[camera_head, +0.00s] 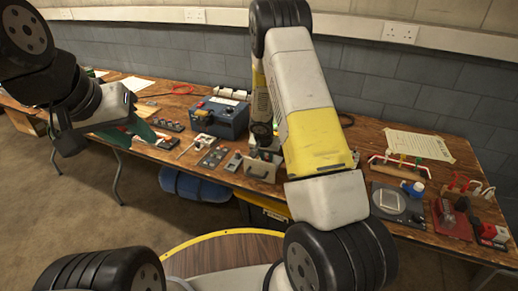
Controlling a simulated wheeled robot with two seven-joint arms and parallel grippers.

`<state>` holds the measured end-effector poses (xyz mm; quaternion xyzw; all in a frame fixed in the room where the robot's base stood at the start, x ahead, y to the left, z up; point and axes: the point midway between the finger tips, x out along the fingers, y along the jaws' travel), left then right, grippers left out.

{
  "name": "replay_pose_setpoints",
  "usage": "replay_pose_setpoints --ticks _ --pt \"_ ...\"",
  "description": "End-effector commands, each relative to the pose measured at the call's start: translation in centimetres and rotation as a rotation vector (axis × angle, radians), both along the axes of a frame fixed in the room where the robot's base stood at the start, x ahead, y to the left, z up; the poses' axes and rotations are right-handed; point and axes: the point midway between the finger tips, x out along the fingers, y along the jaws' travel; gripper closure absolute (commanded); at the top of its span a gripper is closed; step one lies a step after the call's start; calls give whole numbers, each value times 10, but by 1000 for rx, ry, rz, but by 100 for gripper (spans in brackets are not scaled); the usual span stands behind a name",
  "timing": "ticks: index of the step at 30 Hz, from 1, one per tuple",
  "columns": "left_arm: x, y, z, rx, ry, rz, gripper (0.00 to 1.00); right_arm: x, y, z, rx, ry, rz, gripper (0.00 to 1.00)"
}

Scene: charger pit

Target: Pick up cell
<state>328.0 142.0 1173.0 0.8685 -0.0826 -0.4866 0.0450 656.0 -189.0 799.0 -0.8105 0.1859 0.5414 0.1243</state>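I cannot tell for sure which item on the wooden bench (340,190) is the cell; the items are small. My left gripper (70,140) hangs at the left, in front of the bench's left part, a dark shape whose fingers are not clear. My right arm rises through the middle and bends back down behind its own yellow and white link. My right gripper (262,150) is mostly hidden there, low over the bench beside a metal plate with a handle (260,168). Its fingers cannot be made out. The arm hides the bench behind it.
A blue box (221,117) and grey panels (212,157) stand left of my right arm. A black square device (397,202), a white bottle with blue (414,188), a red board (452,221) and a paper sheet (418,143) lie to the right.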

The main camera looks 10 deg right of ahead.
Motion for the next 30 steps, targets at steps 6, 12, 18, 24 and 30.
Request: replay_pose_setpoints --ticks 6,12,18,24,30 --pt "0 0 0 0 0 0 64 0 0 0 0 0 0 100" --pt "0 0 0 0 0 0 64 0 0 2 0 -1 -1 100" --pt "0 0 0 0 0 0 64 1 -1 30 3 -5 -3 100" --pt "0 0 0 0 0 0 64 1 0 71 2 -5 -3 100" --pt "0 0 0 0 0 0 64 0 0 95 1 -1 -1 100"
